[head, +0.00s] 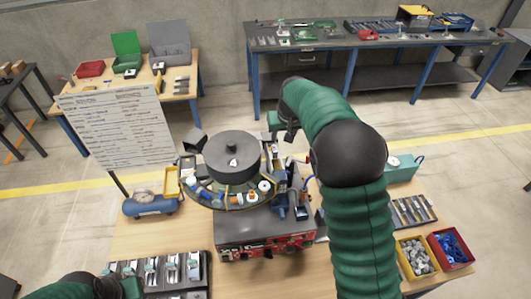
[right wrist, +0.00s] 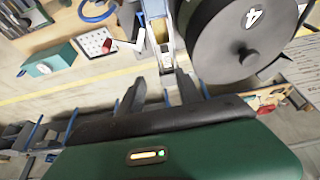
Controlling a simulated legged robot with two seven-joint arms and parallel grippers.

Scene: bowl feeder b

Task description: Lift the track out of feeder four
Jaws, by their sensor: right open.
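A dark round bowl marked 4 (right wrist: 245,40) is on the right of the right wrist view. In the head view, the feeder's grey drum (head: 233,153) sits on a grey and red base. A narrow pale channel (right wrist: 160,38), which looks like the track, runs beside the bowl in the right wrist view. My right gripper (right wrist: 162,90) is open, its dark fingers pointing toward the channel's near end; nothing shows held. In the head view, the right gripper (head: 287,132) is above the feeder's right side. My left gripper (head: 112,286) is partly cut off at the bottom left; its jaws are unclear.
A written board (head: 118,125) stands left of the feeder, near a blue air tank (head: 148,205). A tray of metal parts (head: 160,272) lies in front. Yellow (head: 416,256) and red (head: 450,248) bins and a tool tray (head: 410,211) are at the right. Bare tabletop shows left of the feeder.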

